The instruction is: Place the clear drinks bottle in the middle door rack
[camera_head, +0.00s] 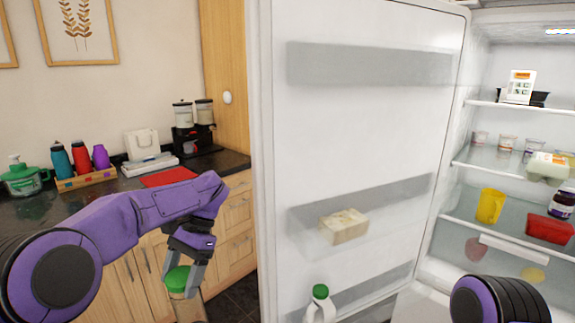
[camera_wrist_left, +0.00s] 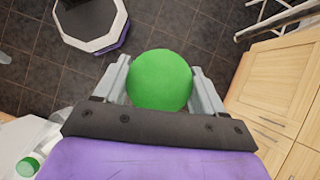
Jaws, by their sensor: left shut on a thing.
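My left gripper (camera_head: 185,270) is shut on the clear drinks bottle, holding it by its green cap (camera_head: 177,279). The bottle's body (camera_head: 190,306) hangs below, in front of the wooden drawers and left of the open fridge door. In the left wrist view the round green cap (camera_wrist_left: 159,80) sits between the two grey fingers and hides the bottle beneath it. The middle door rack (camera_head: 390,212) is on the inside of the open door, right of the gripper, and holds a pale block-shaped pack (camera_head: 344,227). My right gripper does not show.
A white bottle with a green cap (camera_head: 320,305) stands in the lower door rack (camera_head: 375,288). The upper door rack (camera_head: 375,65) looks empty. The middle rack has free room right of the pack. The fridge shelves (camera_head: 505,165) hold several foods. The counter (camera_head: 110,190) is at left.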

